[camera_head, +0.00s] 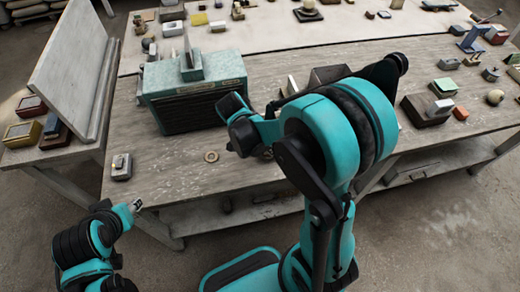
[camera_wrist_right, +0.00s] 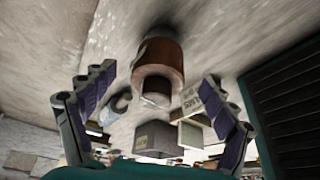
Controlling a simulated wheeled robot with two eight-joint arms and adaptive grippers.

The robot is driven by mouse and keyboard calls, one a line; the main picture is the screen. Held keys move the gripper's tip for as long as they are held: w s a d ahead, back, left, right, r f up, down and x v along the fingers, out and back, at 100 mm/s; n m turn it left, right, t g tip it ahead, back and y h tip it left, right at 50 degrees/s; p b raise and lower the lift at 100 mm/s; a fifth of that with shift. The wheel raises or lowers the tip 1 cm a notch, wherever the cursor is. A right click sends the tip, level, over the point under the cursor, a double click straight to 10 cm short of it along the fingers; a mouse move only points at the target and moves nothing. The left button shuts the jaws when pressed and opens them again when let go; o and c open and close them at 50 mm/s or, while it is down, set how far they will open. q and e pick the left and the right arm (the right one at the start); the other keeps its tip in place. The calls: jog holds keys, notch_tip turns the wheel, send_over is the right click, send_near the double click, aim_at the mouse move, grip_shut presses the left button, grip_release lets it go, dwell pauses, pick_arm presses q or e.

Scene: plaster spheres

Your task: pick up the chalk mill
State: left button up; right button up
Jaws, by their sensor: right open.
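A brown, drum-like object with a pale metal part at its lower end (camera_wrist_right: 172,57) is in the right wrist view and may be the chalk mill; I cannot be sure. My right gripper (camera_wrist_right: 157,80) is open, with one finger on each side of this object in the picture and no clear contact. In the head view my right arm hides the right gripper and the table area around it. My left gripper (camera_head: 136,205) is low at the left, off the table's front edge and away from the objects. Its jaws are too small to read.
A teal box with a dark slatted front (camera_head: 197,96) stands on the worktable (camera_head: 240,172); its slats fill the right of the wrist view (camera_wrist_right: 290,105). A grey box (camera_wrist_right: 155,138) is beyond the brown object.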

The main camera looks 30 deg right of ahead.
jog(key=shift+b+x, duration=0.3)
jog(key=shift+x, duration=0.75)
jog(key=b+x, duration=0.2)
jog(key=x, duration=0.2)
jog(key=shift+w+d+f, duration=0.15)
jog(key=shift+d+f, duration=0.1)
jog(key=shift+f, duration=0.05)
jog(key=shift+r, duration=0.1)
jog(key=shift+c, duration=0.7)
jog(key=c, duration=1.4)
